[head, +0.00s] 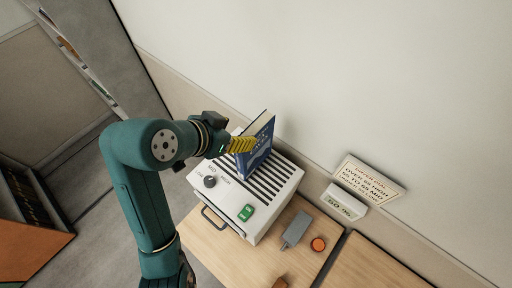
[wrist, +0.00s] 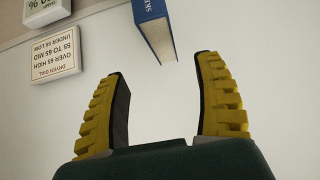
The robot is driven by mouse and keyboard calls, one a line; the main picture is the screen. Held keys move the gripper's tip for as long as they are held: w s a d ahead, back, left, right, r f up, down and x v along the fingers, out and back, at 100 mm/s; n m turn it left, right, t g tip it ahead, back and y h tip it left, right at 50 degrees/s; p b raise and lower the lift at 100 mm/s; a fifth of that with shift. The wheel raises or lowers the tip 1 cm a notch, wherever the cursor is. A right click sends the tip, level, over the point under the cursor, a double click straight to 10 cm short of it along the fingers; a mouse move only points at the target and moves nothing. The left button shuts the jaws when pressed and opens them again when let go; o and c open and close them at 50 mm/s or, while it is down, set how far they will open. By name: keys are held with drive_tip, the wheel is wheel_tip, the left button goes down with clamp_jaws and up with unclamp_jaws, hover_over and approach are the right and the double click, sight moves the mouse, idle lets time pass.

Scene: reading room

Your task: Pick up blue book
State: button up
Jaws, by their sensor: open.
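I cannot tell from the head view whether a finger touches the book.
The machine has a dark knob (head: 210,182) and a green switch (head: 246,212). A grey object (head: 295,230) and an orange round thing (head: 318,244) lie on the wooden table (head: 262,262). A sign (head: 368,178) and a small display (head: 345,203) are by the wall behind.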

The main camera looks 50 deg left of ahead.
sight(254, 133)
drive_tip(key=p+x, duration=0.1)
drive_tip(key=x, duration=0.5)
drive_tip(key=shift+w+f, duration=0.1)
drive_tip(key=shift+w, duration=0.05)
drive_tip(key=w+f, duration=0.1)
drive_tip(key=f+p, duration=0.1)
drive_tip(key=f, duration=0.1)
drive_tip(key=w+f+p, duration=0.1)
drive_tip(key=f, duration=0.1)
drive_tip(key=shift+w+a, duration=0.35)
clamp_jaws()
drive_tip(key=shift+r, duration=0.3)
